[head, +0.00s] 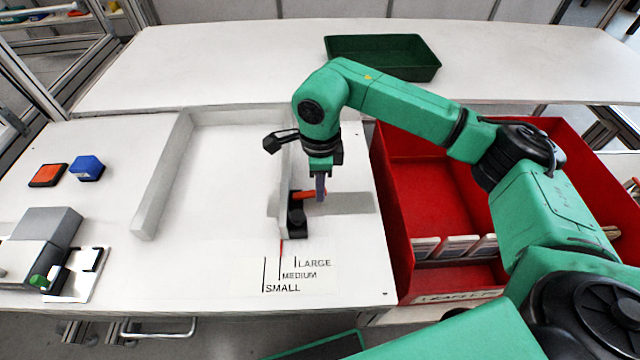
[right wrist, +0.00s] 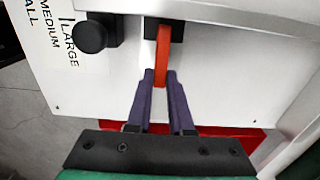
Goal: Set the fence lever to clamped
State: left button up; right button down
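The fence (head: 287,160) is a pale rail at the right of a white three-sided frame on the table. A red-orange lever (head: 302,194) sticks out to the right from a black block on it, above a black knob (head: 297,216). My right gripper (head: 320,190) points down at the lever's free end. In the right wrist view, its two purple fingers (right wrist: 160,76) lie on either side of the lever (right wrist: 163,45) with no clear gap, and the black knob (right wrist: 90,37) is to the left. My left gripper is not in view.
A printed scale (head: 297,275) reads small, medium and large in front of the fence. A red bin (head: 395,210) stands right of the table. A green tray (head: 385,75) is behind. Orange and blue blocks (head: 87,167) and a grey device (head: 45,228) are at left.

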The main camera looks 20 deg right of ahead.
jog(key=shift+d+f+t+y+b, duration=0.15)
jog(key=shift+f+y+b, duration=0.4)
jog(key=shift+b, duration=0.8)
jog(key=shift+d+f+t+y+b, duration=0.15)
jog(key=shift+f+y+b, duration=0.4)
jog(key=shift+b, duration=0.75)
jog(key=shift+r+b, duration=0.15)
jog(key=shift+b, duration=0.25)
jog(key=shift+r+y, duration=0.3)
jog(key=shift+y, duration=0.1)
jog(key=c, duration=0.8)
grip_release()
jog(key=shift+r, duration=0.1)
jog(key=v, duration=1.4)
jog(key=shift+r, duration=0.2)
jog(key=shift+s, duration=0.15)
